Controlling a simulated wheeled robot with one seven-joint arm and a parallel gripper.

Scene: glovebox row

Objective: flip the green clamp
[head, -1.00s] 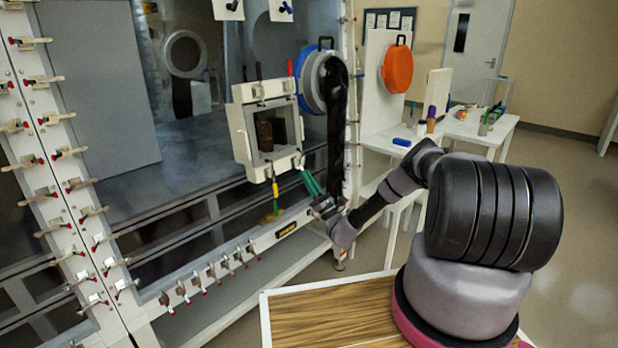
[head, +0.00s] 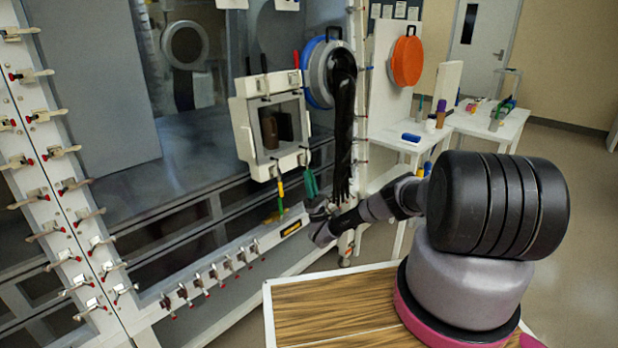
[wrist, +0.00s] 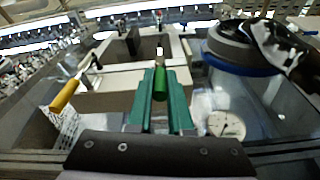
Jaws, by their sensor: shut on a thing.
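The green clamp (wrist: 160,84) shows in the wrist view as a bright green handle at the lower edge of the square port frame (head: 243,130). My gripper (wrist: 161,102) has teal-green fingers, one on each side of the handle, and is shut on it. In the head view my gripper (head: 311,181) is just below the frame's lower right corner. There its fingers hide the green clamp, so I cannot make out its handle. The port frame also shows in the wrist view (wrist: 120,76).
A yellow clamp handle (head: 280,188) hangs left of my gripper; it also shows in the wrist view (wrist: 65,95). A red clamp (head: 296,59) is at the frame's top right. A round blue-rimmed port (head: 318,75) with a black glove (head: 342,110) is close on the right.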

